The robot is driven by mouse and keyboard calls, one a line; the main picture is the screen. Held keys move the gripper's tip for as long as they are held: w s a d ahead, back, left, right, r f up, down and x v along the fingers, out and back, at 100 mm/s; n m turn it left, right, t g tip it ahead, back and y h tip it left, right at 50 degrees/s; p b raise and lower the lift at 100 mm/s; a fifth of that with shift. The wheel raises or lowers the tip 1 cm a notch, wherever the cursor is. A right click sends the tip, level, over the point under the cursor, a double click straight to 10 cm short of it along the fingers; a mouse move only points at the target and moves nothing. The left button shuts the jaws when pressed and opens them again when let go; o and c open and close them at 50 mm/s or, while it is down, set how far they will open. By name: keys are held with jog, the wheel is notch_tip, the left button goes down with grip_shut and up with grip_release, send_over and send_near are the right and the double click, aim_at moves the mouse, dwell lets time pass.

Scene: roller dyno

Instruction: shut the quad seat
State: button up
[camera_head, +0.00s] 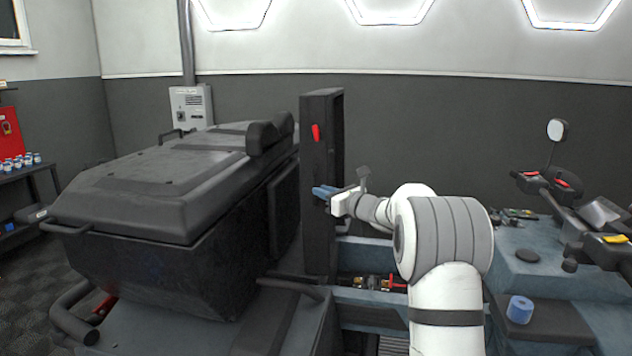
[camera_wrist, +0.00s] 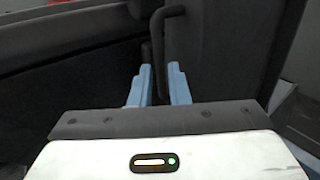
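The quad seat (camera_head: 321,225) is a tall black slab standing upright, tilted up from the body, with a small red piece (camera_head: 316,132) on its face. Below and right of it the bay (camera_head: 372,283) is uncovered, showing red and yellow parts. My gripper (camera_head: 320,192) is in front of the upright slab, at about mid-height. In the wrist view its two blue fingers (camera_wrist: 161,86) are apart, with a dark gap between them. A thin black bent bar (camera_wrist: 165,55) runs down toward that gap; I cannot tell whether the fingers touch it.
A large black cargo box (camera_head: 150,190) with a closed lid stands on the left. Handlebars (camera_head: 575,205), a blue tape roll (camera_head: 520,309) and a black round cap (camera_head: 527,255) are on the right. A grey wall box (camera_head: 190,106) hangs behind.

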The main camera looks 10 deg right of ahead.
aim_at(314, 200)
jog(key=shift+p+x, duration=0.65)
jog(key=shift+x, duration=1.55)
jog(key=shift+c, duration=0.5)
grip_shut()
